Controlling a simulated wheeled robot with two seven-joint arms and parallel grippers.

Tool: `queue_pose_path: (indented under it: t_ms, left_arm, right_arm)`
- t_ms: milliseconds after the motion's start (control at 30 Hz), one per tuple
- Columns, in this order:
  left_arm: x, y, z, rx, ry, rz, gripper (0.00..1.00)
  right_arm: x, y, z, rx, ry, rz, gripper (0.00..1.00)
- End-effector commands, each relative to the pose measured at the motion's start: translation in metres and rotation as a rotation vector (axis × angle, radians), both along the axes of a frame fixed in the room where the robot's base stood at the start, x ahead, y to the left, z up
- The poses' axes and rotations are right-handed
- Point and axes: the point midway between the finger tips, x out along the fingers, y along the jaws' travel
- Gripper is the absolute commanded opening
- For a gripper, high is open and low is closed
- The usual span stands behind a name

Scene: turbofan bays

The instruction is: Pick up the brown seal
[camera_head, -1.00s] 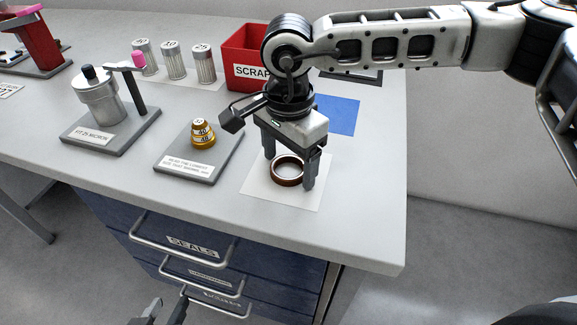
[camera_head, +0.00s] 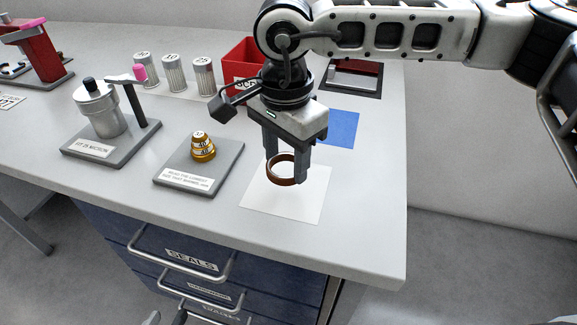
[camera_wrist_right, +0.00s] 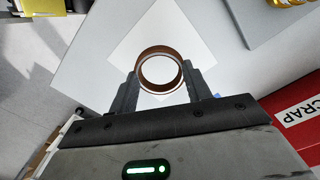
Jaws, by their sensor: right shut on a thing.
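The brown seal (camera_head: 281,181) is a thin ring held between the fingertips of my right gripper (camera_head: 285,170). It is raised above the white square sheet (camera_head: 303,205) on the bench. In the right wrist view the brown seal (camera_wrist_right: 160,50) sits between the two fingers of the right gripper (camera_wrist_right: 160,82), with the white sheet behind it. My left gripper (camera_head: 165,318) shows only in part at the bottom edge of the head view, below the bench; its opening cannot be made out.
A grey stand with gold stacked rings (camera_head: 203,148) is left of the sheet. A filter housing (camera_head: 100,110), several metal cylinders (camera_head: 174,74), a red scrap bin (camera_head: 240,55) and a blue mat (camera_head: 338,129) are also on the bench. Drawers (camera_head: 190,262) are below the front edge.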

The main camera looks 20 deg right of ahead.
Motion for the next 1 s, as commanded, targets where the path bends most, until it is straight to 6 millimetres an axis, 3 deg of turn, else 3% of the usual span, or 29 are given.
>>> queue_pose_path:
  t_ms: [200, 400, 700, 1000]
  left_arm:
    - [0.000, 0.000, -0.004, -0.003, -0.001, 0.000, 0.36]
    - [0.000, 0.000, -0.008, -0.002, -0.005, 0.000, 0.36]
    - [-0.002, -0.001, -0.008, -0.002, -0.007, -0.001, 0.36]
    - [-0.001, -0.001, -0.006, -0.002, -0.012, -0.002, 0.36]
  right_arm:
    - [-0.031, 0.032, 0.051, -0.001, -0.005, 0.010, 0.27]
    - [-0.066, 0.066, 0.070, -0.002, -0.003, 0.010, 0.27]
    - [-0.091, 0.091, 0.086, -0.001, 0.000, 0.004, 0.27]
    - [-0.093, 0.093, 0.088, -0.001, 0.000, 0.002, 0.27]
